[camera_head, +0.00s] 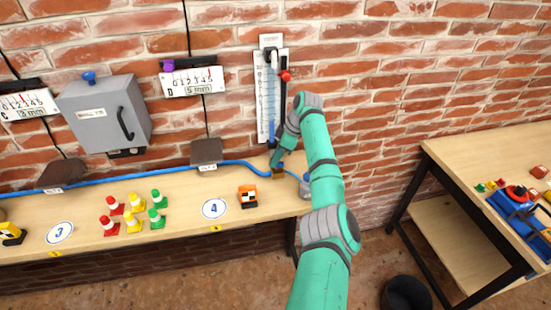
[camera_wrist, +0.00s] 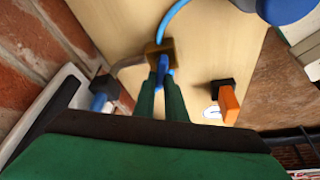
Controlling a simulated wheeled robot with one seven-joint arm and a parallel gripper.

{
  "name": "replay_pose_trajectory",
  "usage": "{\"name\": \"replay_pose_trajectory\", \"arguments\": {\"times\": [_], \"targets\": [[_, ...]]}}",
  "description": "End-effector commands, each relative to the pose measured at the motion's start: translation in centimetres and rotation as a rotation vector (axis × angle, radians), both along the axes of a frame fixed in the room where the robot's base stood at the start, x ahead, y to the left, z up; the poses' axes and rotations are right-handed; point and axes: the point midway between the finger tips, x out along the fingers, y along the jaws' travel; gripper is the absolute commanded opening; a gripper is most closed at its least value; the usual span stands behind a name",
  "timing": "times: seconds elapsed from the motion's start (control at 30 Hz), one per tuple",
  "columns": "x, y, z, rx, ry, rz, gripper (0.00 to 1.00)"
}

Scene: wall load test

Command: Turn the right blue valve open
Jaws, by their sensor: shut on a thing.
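The right blue valve has a brass body (camera_head: 279,173) at the back right of the wooden bench (camera_head: 130,245), where the blue hose ends. In the wrist view its brass body (camera_wrist: 153,47) lies just beyond my fingertips, and its small blue handle (camera_wrist: 163,66) shows between them. My gripper (camera_head: 281,160) reaches down to the valve from above. In the wrist view my green fingers (camera_wrist: 162,88) are closed on the blue handle, which lies roughly in line with them. The fingers and arm hide part of the handle in the head view.
A gauge panel (camera_head: 262,100) with a red knob (camera_head: 286,76) hangs on the brick wall close behind my arm. A grey fitting (camera_head: 304,188) stands right of the valve. An orange-black block (camera_head: 247,196) and several small cones (camera_head: 135,201) stand left.

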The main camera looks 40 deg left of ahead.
Motion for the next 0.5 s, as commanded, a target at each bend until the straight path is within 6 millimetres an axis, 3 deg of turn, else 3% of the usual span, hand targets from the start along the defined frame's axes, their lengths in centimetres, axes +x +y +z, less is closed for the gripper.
{"name": "replay_pose_trajectory", "arguments": {"times": [0.2, 0.5], "targets": [[-0.25, 0.05, 0.02, -0.002, 0.005, 0.188, 0.00], [-0.32, -0.05, 0.00, -0.003, 0.004, 0.331, 0.00]]}}
